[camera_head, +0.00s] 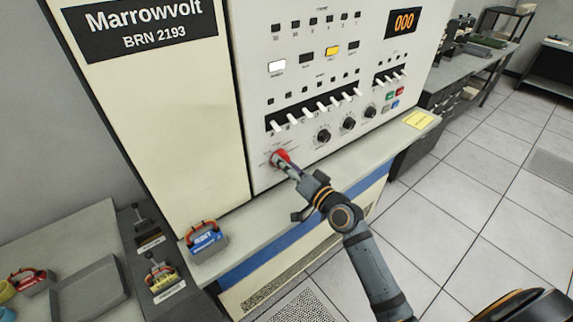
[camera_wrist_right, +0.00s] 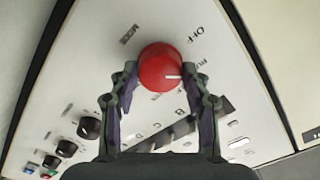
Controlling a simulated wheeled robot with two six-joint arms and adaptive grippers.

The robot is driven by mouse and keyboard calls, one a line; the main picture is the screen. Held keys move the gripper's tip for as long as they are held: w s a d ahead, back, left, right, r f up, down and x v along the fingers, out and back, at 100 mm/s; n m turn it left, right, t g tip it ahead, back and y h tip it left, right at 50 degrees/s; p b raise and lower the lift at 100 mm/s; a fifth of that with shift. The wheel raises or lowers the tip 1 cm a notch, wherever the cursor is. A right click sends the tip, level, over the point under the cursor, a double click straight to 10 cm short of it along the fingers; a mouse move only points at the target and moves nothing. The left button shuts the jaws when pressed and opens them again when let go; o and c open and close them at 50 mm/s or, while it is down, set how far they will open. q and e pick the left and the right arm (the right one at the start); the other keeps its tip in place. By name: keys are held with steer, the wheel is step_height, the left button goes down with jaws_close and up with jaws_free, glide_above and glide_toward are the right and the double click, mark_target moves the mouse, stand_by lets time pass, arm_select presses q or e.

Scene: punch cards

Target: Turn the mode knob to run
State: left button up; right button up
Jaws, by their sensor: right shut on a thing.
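The red mode knob (camera_head: 281,157) sits at the lower left of the cream console panel. In the right wrist view the round knob (camera_wrist_right: 158,64) has a white pointer line aimed to the right. An OFF label is above right of it, and another label, partly hidden by a fingertip, is just right of it. MODE is printed above left. My right gripper (camera_head: 288,166) reaches the knob from the front; in the wrist view its fingers (camera_wrist_right: 161,78) are on either side of the knob, shut on it. My left gripper is not in view.
Black knobs (camera_head: 348,123) and a row of white toggle switches (camera_head: 308,113) are close by on the panel. Tiled floor lies open at right.

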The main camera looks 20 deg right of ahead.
steer(key=o, duration=1.2)
steer(key=shift+c, duration=0.2)
steer(key=v, duration=0.7)
steer(key=shift+s, duration=0.2)
steer(key=shift+d, duration=0.15)
